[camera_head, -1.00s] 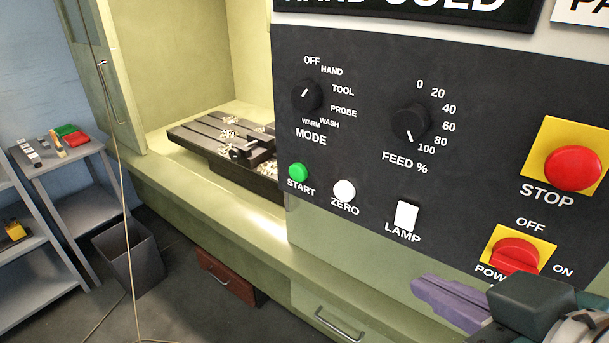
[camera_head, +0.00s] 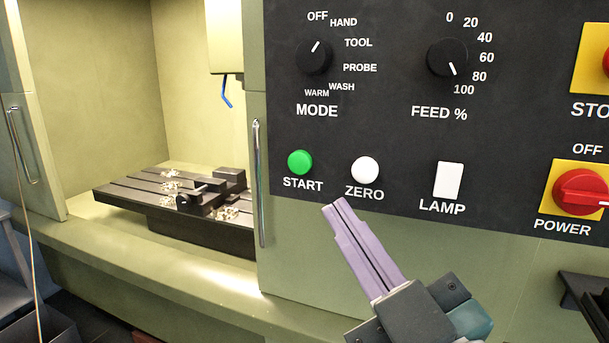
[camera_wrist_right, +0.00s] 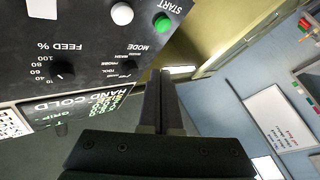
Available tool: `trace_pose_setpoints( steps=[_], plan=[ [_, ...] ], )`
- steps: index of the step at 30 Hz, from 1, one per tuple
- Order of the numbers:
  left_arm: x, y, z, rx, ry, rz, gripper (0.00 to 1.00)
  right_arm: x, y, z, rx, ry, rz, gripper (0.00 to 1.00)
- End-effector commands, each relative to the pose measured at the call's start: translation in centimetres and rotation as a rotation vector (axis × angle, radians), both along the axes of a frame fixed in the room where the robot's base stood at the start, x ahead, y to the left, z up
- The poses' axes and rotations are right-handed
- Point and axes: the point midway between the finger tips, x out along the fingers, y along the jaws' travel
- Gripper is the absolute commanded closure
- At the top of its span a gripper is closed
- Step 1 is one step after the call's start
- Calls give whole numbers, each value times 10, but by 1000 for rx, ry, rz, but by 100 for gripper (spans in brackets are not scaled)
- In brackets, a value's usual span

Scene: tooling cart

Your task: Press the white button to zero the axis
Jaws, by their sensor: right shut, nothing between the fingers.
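The white ZERO button (camera_head: 365,170) is on the black control panel, between the green START button (camera_head: 300,162) and the white LAMP switch (camera_head: 448,180). It also shows in the right wrist view (camera_wrist_right: 122,13), near the top. My right gripper (camera_head: 335,206) is shut and empty, its purple fingers together. In the head view its tips are just below and left of the ZERO label, with the button face uncovered. I see no contact with the button. My left gripper is not in view.
The MODE knob (camera_head: 314,57) and FEED knob (camera_head: 447,58) sit above the buttons. The red POWER switch (camera_head: 580,192) is at the right. A vertical door handle (camera_head: 259,184) stands left of the panel. The machine bed (camera_head: 205,232) holds a vise and metal chips.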

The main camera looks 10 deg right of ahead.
Motion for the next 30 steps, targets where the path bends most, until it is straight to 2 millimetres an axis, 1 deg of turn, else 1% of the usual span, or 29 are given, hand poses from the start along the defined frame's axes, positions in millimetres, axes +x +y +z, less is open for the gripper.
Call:
trace_pose_setpoints(
  steps=[5, 8, 21, 25, 30],
  plan=[
    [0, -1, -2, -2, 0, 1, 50, 4, -2, -1, -1, -1, 1, 100],
    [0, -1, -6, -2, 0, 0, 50, 11, -7, -2, -1, -1, 1, 100],
    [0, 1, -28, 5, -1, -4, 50, 60, -40, -2, -2, 0, 0, 100],
    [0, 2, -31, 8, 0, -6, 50, 68, -46, -1, 0, 0, 1, 100],
    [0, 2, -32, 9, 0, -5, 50, 73, -49, -1, 1, 2, 0, 100]
  ],
)
